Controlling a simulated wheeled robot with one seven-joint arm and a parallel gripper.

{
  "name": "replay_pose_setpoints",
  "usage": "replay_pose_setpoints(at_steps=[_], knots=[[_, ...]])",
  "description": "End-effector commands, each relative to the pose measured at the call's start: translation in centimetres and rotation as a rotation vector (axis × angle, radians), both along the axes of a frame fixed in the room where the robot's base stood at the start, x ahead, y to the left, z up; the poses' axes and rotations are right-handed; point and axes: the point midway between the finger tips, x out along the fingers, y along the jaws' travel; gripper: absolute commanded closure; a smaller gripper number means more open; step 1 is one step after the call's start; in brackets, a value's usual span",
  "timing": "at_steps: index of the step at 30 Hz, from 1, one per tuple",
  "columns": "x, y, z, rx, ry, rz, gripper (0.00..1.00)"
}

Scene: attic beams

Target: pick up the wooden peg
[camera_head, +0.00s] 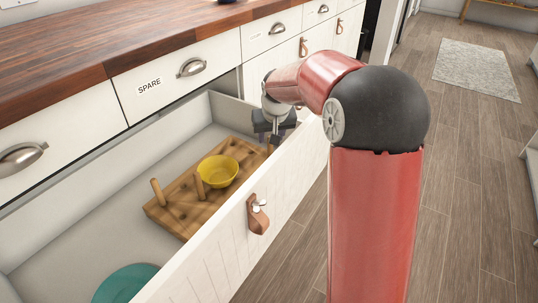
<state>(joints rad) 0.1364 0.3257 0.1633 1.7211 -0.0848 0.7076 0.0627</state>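A wooden peg board (180,215) lies inside the open drawer. Upright wooden pegs stand on it, one at its left end (157,192) and one just left of the yellow bowl (199,186). I cannot tell which peg the task means. My gripper (272,138) is small and dark in this view, low at the right end of the drawer, beyond the bowl and close to the board's far end. Its fingertips are partly hidden by the drawer front, so its opening and anything between the fingers are unclear.
A yellow bowl (218,171) sits on the board among the pegs. A teal plate (124,284) lies at the drawer's near end. The drawer front (225,245) with its leather pull (257,216) stands close to my arm. The wooden countertop (100,40) overhangs behind. Floor is clear at right.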

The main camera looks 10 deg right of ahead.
Motion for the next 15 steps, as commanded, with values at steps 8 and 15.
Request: replay_pose_setpoints(at_steps=[8,15], knots=[[0.7,0.3,-4.0,0.001,0.002,0.001,0.59],[0.9,0.3,-4.6,0.000,-0.001,0.001,0.59]])
